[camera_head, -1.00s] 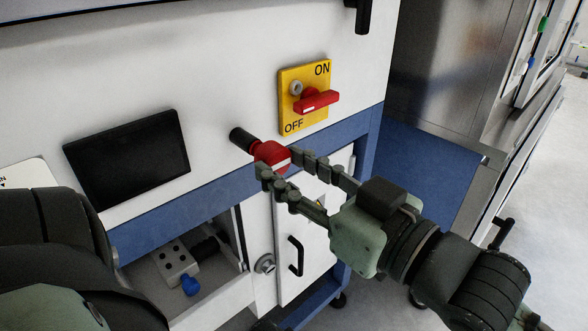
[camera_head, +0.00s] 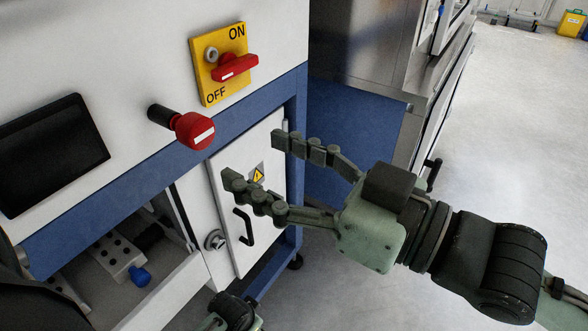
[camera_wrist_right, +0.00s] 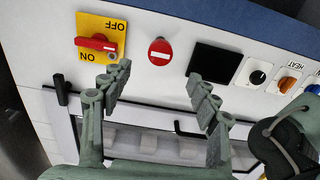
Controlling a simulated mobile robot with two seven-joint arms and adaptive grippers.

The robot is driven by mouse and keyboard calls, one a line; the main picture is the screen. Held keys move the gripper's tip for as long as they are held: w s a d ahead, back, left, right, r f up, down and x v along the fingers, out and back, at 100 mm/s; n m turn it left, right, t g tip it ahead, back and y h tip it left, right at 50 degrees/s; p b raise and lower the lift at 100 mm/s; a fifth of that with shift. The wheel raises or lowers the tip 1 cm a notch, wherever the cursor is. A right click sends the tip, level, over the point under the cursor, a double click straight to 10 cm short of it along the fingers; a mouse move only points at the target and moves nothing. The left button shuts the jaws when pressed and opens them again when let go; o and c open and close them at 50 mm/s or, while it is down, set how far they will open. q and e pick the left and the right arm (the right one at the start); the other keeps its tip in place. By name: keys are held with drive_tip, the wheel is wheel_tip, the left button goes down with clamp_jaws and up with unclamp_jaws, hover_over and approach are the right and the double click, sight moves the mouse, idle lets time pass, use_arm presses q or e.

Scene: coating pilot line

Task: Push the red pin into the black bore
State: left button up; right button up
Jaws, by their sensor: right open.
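The red pin (camera_head: 195,130) has a round head with a white bar and sits at the outer end of the black bore (camera_head: 161,115), a dark cylinder standing out from the white panel. In the right wrist view the pin's head (camera_wrist_right: 160,52) shows face-on, beyond and between my fingers. My right gripper (camera_head: 255,160) is open and empty, to the right of and below the pin, clear of it. Its open fingers also show in the wrist view (camera_wrist_right: 158,78). My left gripper's fingers do not show.
A yellow ON/OFF plate with a red switch (camera_head: 235,68) is above right of the pin. A dark screen (camera_head: 50,153) is to the left. Below are an open drawer (camera_head: 165,287) and a white door with a black handle (camera_head: 243,226). Free floor is at right.

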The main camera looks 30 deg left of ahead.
drive_tip(key=shift+s+d, duration=0.2)
drive_tip(key=shift+d, duration=1.65)
